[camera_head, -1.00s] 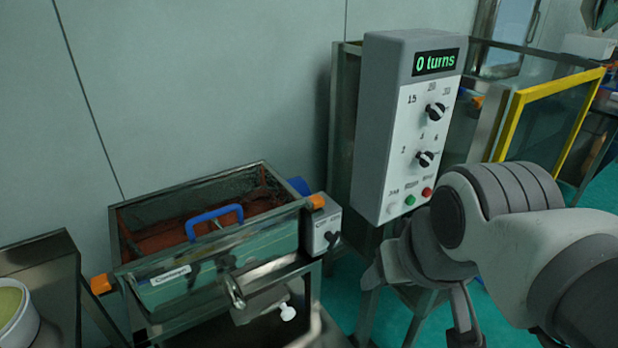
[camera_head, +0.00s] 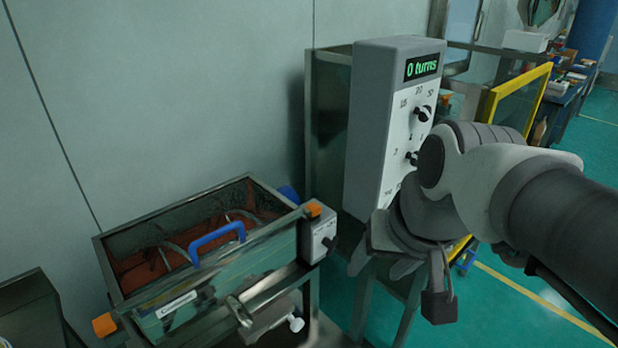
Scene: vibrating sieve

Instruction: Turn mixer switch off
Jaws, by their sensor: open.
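A metal mixer trough (camera_head: 190,262) with a blue handle stands at the lower left. On its right end is a small light grey switch box (camera_head: 318,236) with a dark rotary switch (camera_head: 330,243). The switch's exact setting is too small to read. A tall grey control panel (camera_head: 372,130) behind shows "0 turns" and has two black knobs; its lower buttons are hidden by my arm. My gripper (camera_head: 390,270) is open and appears empty, to the right of the switch box and apart from it, in front of the panel's lower part.
A metal-framed stand (camera_head: 325,130) holds the panel. A yellow frame (camera_head: 520,95) stands behind my arm. Orange corner pieces (camera_head: 105,324) stick up on the trough. A metal bench edge is at the lower left. Green floor (camera_head: 520,310) is open at the lower right.

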